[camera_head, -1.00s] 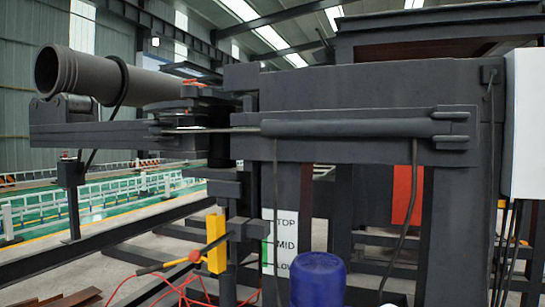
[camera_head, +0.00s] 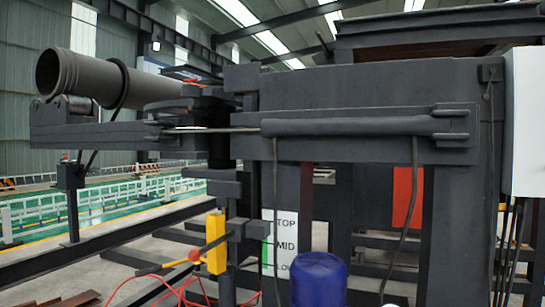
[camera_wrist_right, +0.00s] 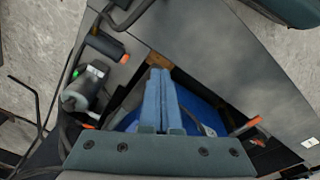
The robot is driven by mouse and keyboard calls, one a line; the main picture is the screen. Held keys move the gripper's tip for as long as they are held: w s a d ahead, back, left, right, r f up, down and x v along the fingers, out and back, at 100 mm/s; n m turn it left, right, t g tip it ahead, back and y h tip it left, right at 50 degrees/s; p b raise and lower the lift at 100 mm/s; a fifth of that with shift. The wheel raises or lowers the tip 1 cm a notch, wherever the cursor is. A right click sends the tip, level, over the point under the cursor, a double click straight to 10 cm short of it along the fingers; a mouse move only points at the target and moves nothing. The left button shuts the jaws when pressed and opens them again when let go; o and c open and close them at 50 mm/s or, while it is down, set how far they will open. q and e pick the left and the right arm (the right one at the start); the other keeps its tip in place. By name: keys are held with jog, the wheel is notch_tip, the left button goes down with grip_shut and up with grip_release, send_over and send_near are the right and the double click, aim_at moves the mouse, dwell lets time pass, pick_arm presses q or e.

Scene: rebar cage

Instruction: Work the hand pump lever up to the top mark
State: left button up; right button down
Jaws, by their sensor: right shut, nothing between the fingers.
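In the head view, a yellow block (camera_head: 216,243) stands at lower left of centre. My left gripper is not seen.
A blue rounded cylinder (camera_head: 318,278) stands in front at the bottom. A dark steel frame (camera_head: 370,95) fills the middle and right, with a white box (camera_head: 526,120) at the right edge. Red cables (camera_head: 180,290) lie at lower left. A blue surface (camera_wrist_right: 200,115) is behind my right fingers.

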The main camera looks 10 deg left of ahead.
jog(key=shift+f, duration=0.1)
jog(key=shift+s+f+b, duration=0.1)
jog(key=shift+f+b, duration=0.45)
jog(key=shift+b, duration=0.15)
jog(key=shift+f+b, duration=0.7)
jog(key=shift+f, duration=0.05)
jog(key=shift+s+f+b, duration=0.1)
jog(key=shift+f+b, duration=0.6)
